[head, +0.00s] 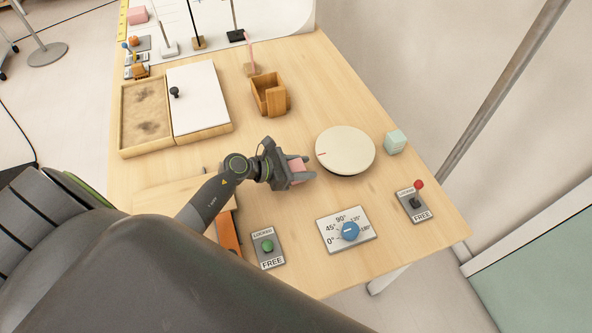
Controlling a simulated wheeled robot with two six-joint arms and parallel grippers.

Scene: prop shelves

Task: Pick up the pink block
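A small pink block (298,165) is between the fingers of my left gripper (299,168) in the head view, just left of the round cream disc. The fingers lie along two sides of the block and appear to touch it; they partly hide it. I cannot tell whether the block rests on the wooden table (330,275) or is slightly above it. Another pink block (137,15) sits at the far left corner of the table. My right gripper is not in view.
The round cream disc (345,151) is close on the right, with a pale green cube (395,142) beyond. An open wooden box (261,94) is behind.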

